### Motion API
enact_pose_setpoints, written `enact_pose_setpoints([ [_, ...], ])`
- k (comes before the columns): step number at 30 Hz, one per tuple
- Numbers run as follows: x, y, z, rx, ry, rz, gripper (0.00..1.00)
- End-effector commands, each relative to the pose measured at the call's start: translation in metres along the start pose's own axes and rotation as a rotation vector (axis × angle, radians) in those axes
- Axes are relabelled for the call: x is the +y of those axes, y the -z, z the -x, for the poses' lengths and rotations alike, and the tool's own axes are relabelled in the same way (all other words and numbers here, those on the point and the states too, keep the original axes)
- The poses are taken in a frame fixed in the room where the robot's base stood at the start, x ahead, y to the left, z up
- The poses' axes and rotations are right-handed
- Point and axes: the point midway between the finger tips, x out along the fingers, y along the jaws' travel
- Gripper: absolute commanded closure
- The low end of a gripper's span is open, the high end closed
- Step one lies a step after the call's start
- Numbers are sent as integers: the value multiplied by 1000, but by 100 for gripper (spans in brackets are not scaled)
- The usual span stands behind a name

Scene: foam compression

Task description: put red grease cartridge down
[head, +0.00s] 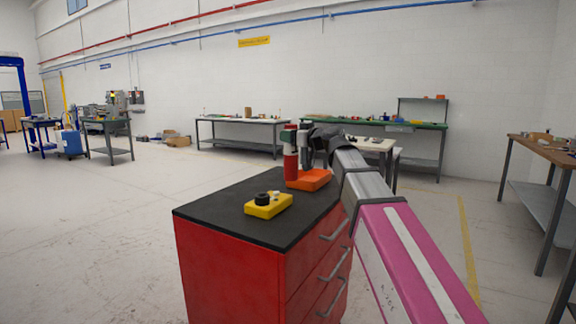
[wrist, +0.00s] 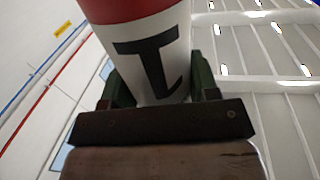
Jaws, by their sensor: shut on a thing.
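The red grease cartridge (head: 291,168) is a red cylinder with a white band, upright in the head view above the black top of the red drawer cabinet (head: 225,214). My gripper (head: 300,143) is shut on it near its upper part. The wrist view shows the cartridge (wrist: 150,50) close up, with its white band and a black mark, between the green-sided fingers of my gripper (wrist: 160,85). The cartridge's lower end is beside the orange block (head: 310,180). I cannot tell whether it touches the cabinet top.
A yellow block with a black round part (head: 268,206) lies on the cabinet top, nearer the front. Bare black surface (head: 215,208) is free to its left. Workbenches (head: 240,121) stand along the back wall, and a wooden-topped bench (head: 545,150) is at the right.

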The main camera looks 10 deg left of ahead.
Motion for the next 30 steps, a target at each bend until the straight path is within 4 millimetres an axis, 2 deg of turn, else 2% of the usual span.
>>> enact_pose_setpoints([
  [1, 13, -5, -6, 0, -2, -2, 100],
  [6, 43, -24, -17, 0, -1, -1, 100],
  [12, 66, -40, -25, 1, 1, -1, 100],
  [19, 70, -49, -26, 1, 1, 0, 100],
  [27, 70, -81, -25, 1, 0, -1, 100],
  [30, 70, -84, -25, 2, 0, 1, 100],
])
